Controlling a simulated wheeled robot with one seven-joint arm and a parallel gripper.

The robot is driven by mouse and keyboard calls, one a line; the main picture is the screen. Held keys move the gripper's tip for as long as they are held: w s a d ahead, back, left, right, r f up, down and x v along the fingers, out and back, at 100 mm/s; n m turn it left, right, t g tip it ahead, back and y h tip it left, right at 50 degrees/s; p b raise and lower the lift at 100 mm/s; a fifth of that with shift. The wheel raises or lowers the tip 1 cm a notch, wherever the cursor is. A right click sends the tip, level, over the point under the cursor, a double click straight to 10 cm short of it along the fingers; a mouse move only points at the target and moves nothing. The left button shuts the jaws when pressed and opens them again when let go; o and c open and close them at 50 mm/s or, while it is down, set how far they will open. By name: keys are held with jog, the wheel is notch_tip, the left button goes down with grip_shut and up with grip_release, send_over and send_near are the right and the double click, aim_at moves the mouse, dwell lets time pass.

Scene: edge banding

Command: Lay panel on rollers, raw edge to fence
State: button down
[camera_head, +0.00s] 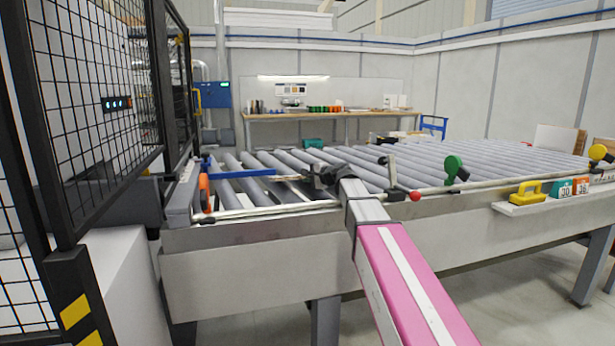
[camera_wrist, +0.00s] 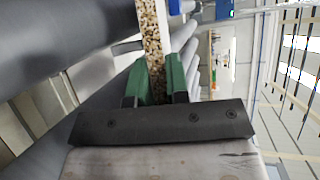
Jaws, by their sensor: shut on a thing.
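My gripper (camera_head: 318,180) is at the near edge of the roller table, above the rollers (camera_head: 375,165). In the wrist view, the green fingers of my gripper (camera_wrist: 156,80) are shut on the panel (camera_wrist: 152,40), with its speckled raw chipboard edge facing the wrist camera. Rollers show on both sides of the panel there.
A blue bar (camera_head: 240,174) crosses the rollers at the left. An orange handle (camera_head: 204,192), a green knob (camera_head: 453,164) and a red knob (camera_head: 415,196) stand along the near side. A black mesh guard (camera_head: 90,100) closes the left. A yellow tool (camera_head: 526,191) sits on the right shelf.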

jog(key=shift+c, duration=0.4)
grip_release()
dwell(0.4)
jog(key=v, duration=0.7)
jog(key=shift+s+d+r, duration=0.15)
jog(key=shift+s+d, duration=0.1)
jog(key=v, duration=0.3)
jog(key=shift+s+d, duration=0.15)
jog(key=shift+s, duration=0.05)
jog(key=shift+w, duration=0.1)
